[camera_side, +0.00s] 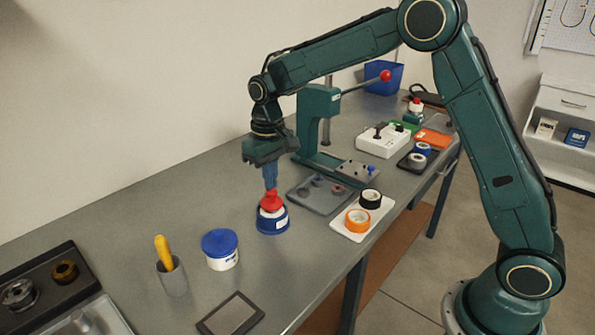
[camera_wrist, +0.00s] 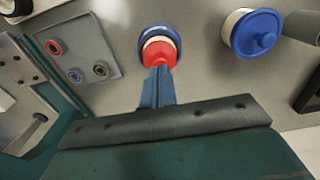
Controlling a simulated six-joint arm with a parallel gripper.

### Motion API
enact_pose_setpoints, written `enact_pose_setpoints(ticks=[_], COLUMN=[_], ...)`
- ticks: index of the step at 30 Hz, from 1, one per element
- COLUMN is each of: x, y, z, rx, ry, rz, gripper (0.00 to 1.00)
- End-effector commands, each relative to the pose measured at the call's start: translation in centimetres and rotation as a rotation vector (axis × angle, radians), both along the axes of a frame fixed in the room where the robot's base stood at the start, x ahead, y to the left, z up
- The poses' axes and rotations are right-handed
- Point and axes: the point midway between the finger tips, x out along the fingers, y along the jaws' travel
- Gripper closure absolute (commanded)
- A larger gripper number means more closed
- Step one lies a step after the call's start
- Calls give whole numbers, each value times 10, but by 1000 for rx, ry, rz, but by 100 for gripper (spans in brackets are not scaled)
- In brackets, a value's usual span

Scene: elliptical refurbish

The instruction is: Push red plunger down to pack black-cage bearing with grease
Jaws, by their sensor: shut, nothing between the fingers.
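The red plunger (camera_side: 272,199) sits on top of the grease packer (camera_side: 273,222), which has a blue base and a white band and stands upright on the bench. In the wrist view the red plunger (camera_wrist: 158,54) shows over the packer's blue rim (camera_wrist: 158,32). My gripper (camera_side: 270,187) is shut, pointing down, with its blue fingertips at the top of the plunger. The wrist view shows the shut fingers (camera_wrist: 158,72) meeting the plunger's edge; I cannot tell whether they press on it. No black-cage bearing can be made out inside the packer.
A white tub with a blue lid (camera_side: 220,246) and a grey cup with a yellow-handled tool (camera_side: 170,270) stand to the left. A grey tray (camera_side: 318,203), a white tray with tape rolls (camera_side: 340,227) and a green press (camera_side: 318,120) stand to the right.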

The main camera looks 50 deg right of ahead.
Motion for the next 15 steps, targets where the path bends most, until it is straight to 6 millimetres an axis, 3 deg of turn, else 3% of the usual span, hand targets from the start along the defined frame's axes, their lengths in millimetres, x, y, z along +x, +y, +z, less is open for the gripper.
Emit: enact_pose_setpoints(ticks=[15], x=[1], y=[0], z=[23], rx=[0], ry=[-3], rz=[0], gripper=[100])
